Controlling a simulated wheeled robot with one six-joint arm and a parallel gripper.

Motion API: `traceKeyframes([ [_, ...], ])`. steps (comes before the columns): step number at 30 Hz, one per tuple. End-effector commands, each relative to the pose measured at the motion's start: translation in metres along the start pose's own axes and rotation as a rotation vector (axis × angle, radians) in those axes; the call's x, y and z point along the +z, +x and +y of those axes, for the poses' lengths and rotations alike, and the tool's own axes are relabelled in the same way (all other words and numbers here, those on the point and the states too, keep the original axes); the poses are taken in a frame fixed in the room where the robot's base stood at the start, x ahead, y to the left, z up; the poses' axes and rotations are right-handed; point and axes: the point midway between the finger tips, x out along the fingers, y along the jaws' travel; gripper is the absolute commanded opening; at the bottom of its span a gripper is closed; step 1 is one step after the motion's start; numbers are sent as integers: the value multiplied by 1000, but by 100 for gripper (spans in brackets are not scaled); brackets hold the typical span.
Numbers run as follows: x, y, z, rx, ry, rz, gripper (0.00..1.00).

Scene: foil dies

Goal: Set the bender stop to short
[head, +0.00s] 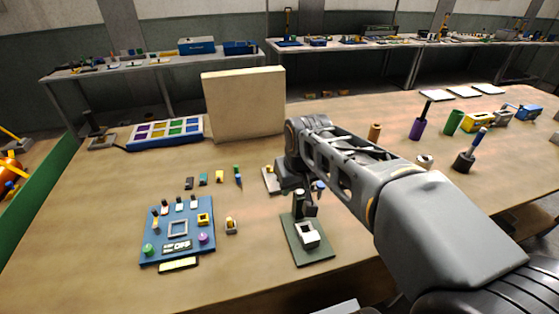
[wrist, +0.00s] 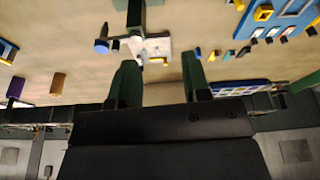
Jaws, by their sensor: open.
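My gripper (head: 291,178) hangs low over the middle of the table at the end of my arm.
A green plate (head: 309,255) with a pale square block and dark post stands in front of my gripper. A blue board (head: 164,250) with knobs lies left. A cream panel (head: 243,104) and colour tray (head: 165,133) stand behind.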

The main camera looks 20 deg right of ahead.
Motion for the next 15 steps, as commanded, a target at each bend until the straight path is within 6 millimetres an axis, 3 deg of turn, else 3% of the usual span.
traceKeyframes([
  [1,-33,-7,3,-1,-13,-22,44],
  [6,-132,-6,15,-3,-58,-87,44],
  [12,-223,31,26,-14,-118,-159,44],
  [15,-252,58,28,-21,-149,-191,44],
])
